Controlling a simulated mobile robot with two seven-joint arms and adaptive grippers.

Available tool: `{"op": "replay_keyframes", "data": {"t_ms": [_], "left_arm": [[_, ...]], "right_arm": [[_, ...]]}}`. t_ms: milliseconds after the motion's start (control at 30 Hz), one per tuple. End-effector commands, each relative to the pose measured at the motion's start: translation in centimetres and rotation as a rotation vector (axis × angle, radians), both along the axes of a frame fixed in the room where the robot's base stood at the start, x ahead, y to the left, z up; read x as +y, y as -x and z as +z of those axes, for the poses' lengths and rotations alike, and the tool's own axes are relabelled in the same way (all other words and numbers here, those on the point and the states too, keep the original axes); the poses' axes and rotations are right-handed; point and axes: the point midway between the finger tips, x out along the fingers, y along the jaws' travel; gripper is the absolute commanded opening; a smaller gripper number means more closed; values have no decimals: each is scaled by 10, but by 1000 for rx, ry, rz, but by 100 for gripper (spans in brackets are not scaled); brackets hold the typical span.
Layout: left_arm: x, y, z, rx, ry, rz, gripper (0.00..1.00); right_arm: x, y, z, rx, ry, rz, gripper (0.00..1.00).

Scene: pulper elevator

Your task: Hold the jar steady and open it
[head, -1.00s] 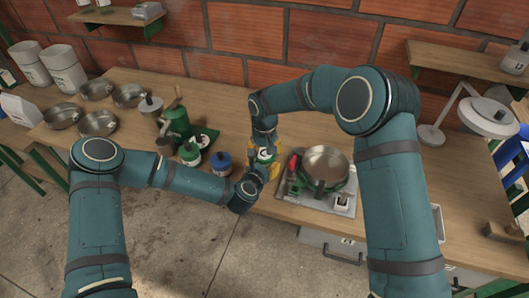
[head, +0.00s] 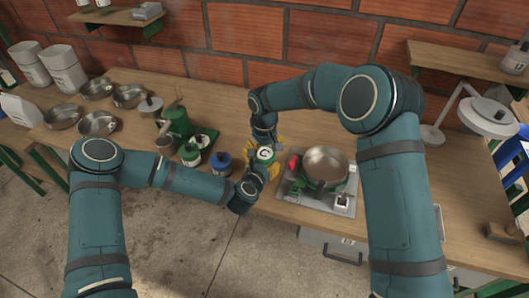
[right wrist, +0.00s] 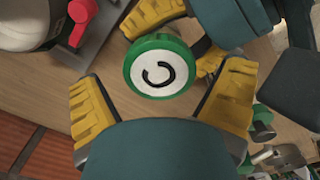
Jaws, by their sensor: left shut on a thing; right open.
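The jar has a green lid (head: 265,154) with a white top and a dark curved mark; it stands near the table's front edge. The lid also fills the middle of the right wrist view (right wrist: 160,66). My left gripper (head: 261,172) is shut on the jar, its yellow fingers partly seen beside and below the lid. My right gripper (right wrist: 160,103) is open, its yellow fingers spread wide on both sides of the lid and apart from it in the picture. Most of the jar's body is hidden by the lid and grippers.
A burner plate with a steel pan (head: 325,165) and a red part (head: 293,162) stands close right of the jar. A blue-lidded jar (head: 221,160), a green-lidded jar (head: 189,152) and a green grinder (head: 176,122) stand left. The table behind is partly clear.

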Motion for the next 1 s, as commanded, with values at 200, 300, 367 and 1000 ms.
{"op": "replay_keyframes", "data": {"t_ms": [200, 300, 367, 1000], "left_arm": [[0, 0, -1, 1, -1, 1, 0], [0, 0, -1, 1, -1, 1, 0], [1, 0, -1, 1, -1, 1, 0], [1, 0, -1, 1, -1, 1, 0]], "right_arm": [[0, -1, 29, -4, 0, 0, 95], [0, 0, 36, -2, 0, 0, 100], [0, 0, 37, -1, 1, -5, 100], [-1, 5, 57, 22, 25, -745, 100]]}}
